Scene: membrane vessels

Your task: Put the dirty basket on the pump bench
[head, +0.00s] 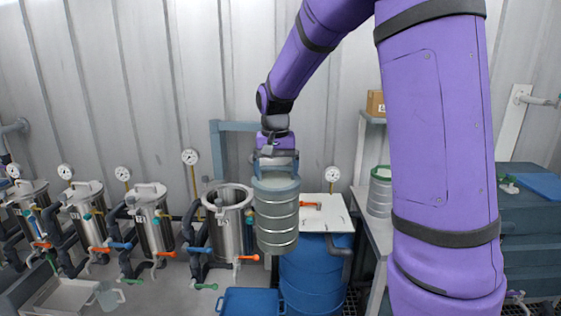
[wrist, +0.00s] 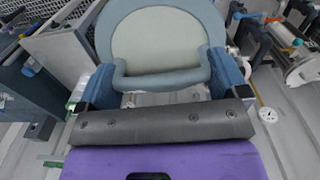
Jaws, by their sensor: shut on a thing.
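My gripper (head: 277,162) is shut on the handle of a basket (head: 277,220) with a blue-grey rim and a metal-banded body. The basket hangs upright in the air, in front of the blue barrel and just right of the open vessel. In the wrist view, the basket's pale round top (wrist: 158,40) and handle show between the two blue fingers (wrist: 162,76). The body below its top is hidden there. A grey bench (head: 372,225) stands at the right, partly hidden by my arm. I cannot tell for certain which bench is the pump bench.
An open steel vessel (head: 229,228) stands left of the basket; several closed vessels (head: 150,218) with gauges continue leftward. A white board (head: 312,212) tops the blue barrel (head: 318,268). A green-rimmed basket (head: 380,193) stands on the grey bench. A blue tray (head: 250,302) lies below.

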